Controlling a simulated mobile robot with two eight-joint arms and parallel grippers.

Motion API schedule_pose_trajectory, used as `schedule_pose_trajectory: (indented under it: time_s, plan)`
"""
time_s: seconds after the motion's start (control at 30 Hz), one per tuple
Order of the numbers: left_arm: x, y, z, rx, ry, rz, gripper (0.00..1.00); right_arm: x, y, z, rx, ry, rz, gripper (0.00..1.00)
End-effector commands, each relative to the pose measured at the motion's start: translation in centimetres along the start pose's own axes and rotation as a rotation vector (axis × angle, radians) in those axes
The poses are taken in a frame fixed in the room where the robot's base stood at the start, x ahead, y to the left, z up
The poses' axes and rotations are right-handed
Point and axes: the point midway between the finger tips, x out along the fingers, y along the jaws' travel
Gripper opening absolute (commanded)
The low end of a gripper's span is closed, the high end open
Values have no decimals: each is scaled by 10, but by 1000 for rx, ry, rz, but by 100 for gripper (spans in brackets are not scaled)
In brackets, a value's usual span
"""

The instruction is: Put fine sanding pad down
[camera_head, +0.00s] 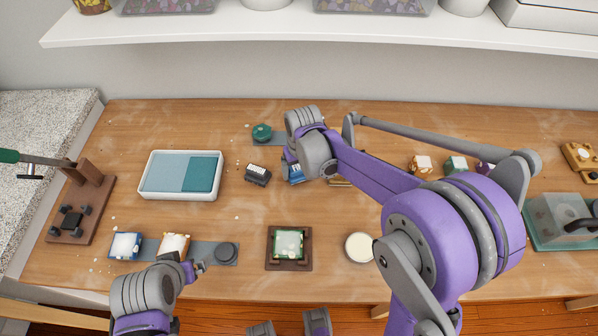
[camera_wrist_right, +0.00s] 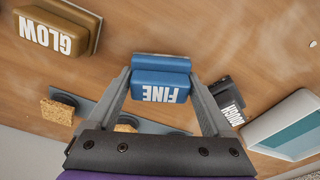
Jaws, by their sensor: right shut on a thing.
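The fine sanding pad is a blue block lettered FINE. In the right wrist view the pad (camera_wrist_right: 160,84) sits between the two fingers of my right gripper (camera_wrist_right: 162,88), which is shut on it. In the head view the blue pad (camera_head: 296,175) shows partly below the right gripper (camera_head: 293,165), over the back middle of the table. I cannot tell whether it touches the wood. My left gripper (camera_head: 196,268) is at the front left, beside a grey strip, with its fingers small and partly hidden.
A dark block lettered ROUGH (camera_wrist_right: 230,100) lies close beside the pad; a brown GLOW block (camera_wrist_right: 60,27) lies on the other side. A white tray (camera_head: 181,198) with blue and teal mats stands left. A framed green piece (camera_head: 289,262) and round cream dish (camera_head: 359,247) are in front.

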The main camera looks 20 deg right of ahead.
Motion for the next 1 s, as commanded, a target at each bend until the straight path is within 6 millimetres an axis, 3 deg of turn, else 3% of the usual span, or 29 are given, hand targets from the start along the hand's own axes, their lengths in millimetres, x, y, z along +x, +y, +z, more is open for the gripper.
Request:
schedule_pose_trajectory:
  time_s: [0.1, 0.67, 0.7, 0.77, 1.0]
  plan:
    - [1, 0, 1, 0, -1, 0, 100, 13, 0, 2, 0, 0, 0, 32]
    - [8, 0, 7, 0, -5, 0, 100, 24, 0, 4, 0, -1, 0, 32]
    - [8, 0, 6, 0, -5, 0, 100, 24, 0, 4, 0, -2, 0, 90]
    - [8, 0, 6, 0, -4, 0, 100, 24, 0, 4, 0, -3, 0, 100]
    - [1, 0, 1, 0, 0, 0, 100, 14, -1, 3, -1, -5, -1, 100]
